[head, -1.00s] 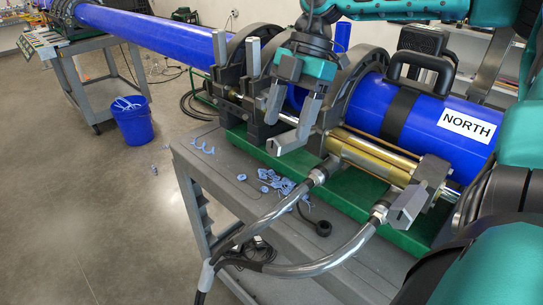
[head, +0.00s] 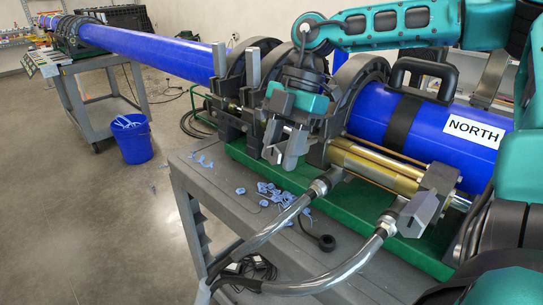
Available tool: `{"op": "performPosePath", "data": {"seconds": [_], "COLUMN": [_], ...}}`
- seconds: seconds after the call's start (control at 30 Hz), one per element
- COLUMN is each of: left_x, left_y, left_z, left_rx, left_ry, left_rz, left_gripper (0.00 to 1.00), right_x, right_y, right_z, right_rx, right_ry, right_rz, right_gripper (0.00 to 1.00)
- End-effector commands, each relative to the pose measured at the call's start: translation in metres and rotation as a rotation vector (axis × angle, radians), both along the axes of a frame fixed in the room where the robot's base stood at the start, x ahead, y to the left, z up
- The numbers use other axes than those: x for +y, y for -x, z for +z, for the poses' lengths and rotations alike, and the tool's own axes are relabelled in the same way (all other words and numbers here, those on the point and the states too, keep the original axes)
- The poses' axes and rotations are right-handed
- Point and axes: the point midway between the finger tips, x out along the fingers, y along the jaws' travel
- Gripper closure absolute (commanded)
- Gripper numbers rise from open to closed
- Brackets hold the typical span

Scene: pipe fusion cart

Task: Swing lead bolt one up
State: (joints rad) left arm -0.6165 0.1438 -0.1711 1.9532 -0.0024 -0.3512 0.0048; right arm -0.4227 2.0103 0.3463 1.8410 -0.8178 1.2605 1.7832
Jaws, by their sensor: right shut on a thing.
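My right gripper (head: 283,152) reaches down from the upper right to the front of the clamp frame. Its grey fingers are shut on lead bolt one, which is mostly hidden between and behind them, so its tilt is hard to tell. The dark clamp rings (head: 358,85) stand around the blue pipe joint. Two grey posts (head: 252,68) stand upright on the clamps just left of the gripper. My left gripper is not in view.
Brass-coloured cylinders (head: 372,165) and curved hoses (head: 345,265) lie in front of the pipe marked NORTH (head: 475,130). Blue shavings (head: 270,192) lie on the grey cart (head: 205,180). A blue bucket (head: 133,140) stands on the floor at left.

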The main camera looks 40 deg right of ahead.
Motion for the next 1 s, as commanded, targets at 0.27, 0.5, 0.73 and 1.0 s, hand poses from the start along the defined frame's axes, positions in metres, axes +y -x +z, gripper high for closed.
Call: {"op": "performPosePath", "data": {"seconds": [0.27, 0.5, 0.73, 1.0], "left_x": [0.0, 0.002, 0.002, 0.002], "left_y": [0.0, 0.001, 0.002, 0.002], "left_z": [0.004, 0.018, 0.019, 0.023], "left_rx": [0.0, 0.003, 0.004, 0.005], "left_ry": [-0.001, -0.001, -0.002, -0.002], "left_rz": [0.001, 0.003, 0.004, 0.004], "left_gripper": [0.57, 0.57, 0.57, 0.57], "right_x": [-0.001, -0.007, -0.008, -0.01], "right_y": [0.0, -0.001, -0.001, -0.001], "right_z": [0.005, 0.023, 0.024, 0.029], "right_rx": [-0.001, -0.002, -0.002, -0.003], "right_ry": [0.0, 0.001, 0.0, 0.0], "right_rz": [0.0, -0.003, -0.001, -0.001], "right_gripper": [0.71, 0.71, 0.71, 0.71]}}
